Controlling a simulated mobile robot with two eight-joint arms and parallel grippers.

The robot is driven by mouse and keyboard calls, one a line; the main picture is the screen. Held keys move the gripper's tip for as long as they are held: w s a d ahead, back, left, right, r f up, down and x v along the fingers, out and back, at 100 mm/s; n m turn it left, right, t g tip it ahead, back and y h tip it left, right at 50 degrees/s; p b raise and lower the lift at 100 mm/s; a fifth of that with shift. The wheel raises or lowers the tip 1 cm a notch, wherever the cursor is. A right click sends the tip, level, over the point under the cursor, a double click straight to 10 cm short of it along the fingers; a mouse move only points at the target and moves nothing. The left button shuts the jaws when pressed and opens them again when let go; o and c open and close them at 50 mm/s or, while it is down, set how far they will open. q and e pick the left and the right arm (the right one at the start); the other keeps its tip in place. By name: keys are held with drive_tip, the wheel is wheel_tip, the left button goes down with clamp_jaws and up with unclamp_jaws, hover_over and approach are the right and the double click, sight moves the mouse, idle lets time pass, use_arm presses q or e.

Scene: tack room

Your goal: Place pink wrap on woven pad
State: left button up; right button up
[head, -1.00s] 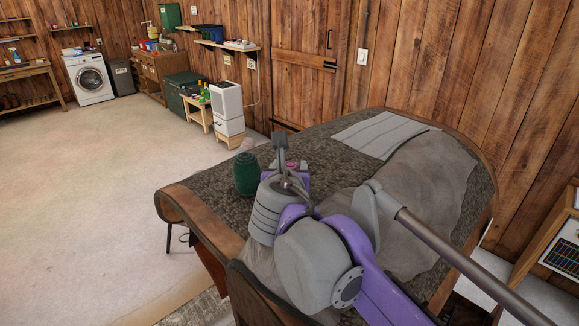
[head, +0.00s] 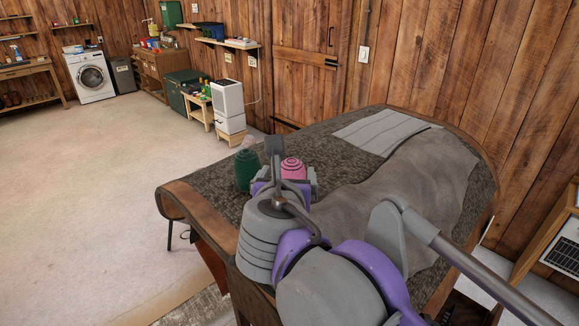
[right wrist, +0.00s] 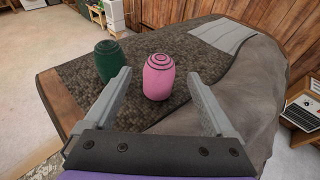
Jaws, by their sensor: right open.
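The pink wrap (head: 292,167) is a rolled pink bundle with dark rings on top. It stands upright on a dark, coarse woven-looking cover, and shows whole in the right wrist view (right wrist: 158,77). A light grey pad with stripes (head: 385,132) lies flat at the back of the same surface; I cannot tell which of these two is the woven pad. My right gripper (head: 291,178) is open and empty, just on the near side of the pink wrap. In the right wrist view its fingers (right wrist: 160,92) stand either side of the wrap, apart from it. My left gripper is not in view.
A dark green wrap (head: 246,171) stands just left of the pink one. A rumpled grey cloth (head: 425,190) covers the right part of the surface. Its wooden rim (head: 205,212) is raised at the left. A plank wall stands behind.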

drive_tip(key=shift+v, duration=2.25)
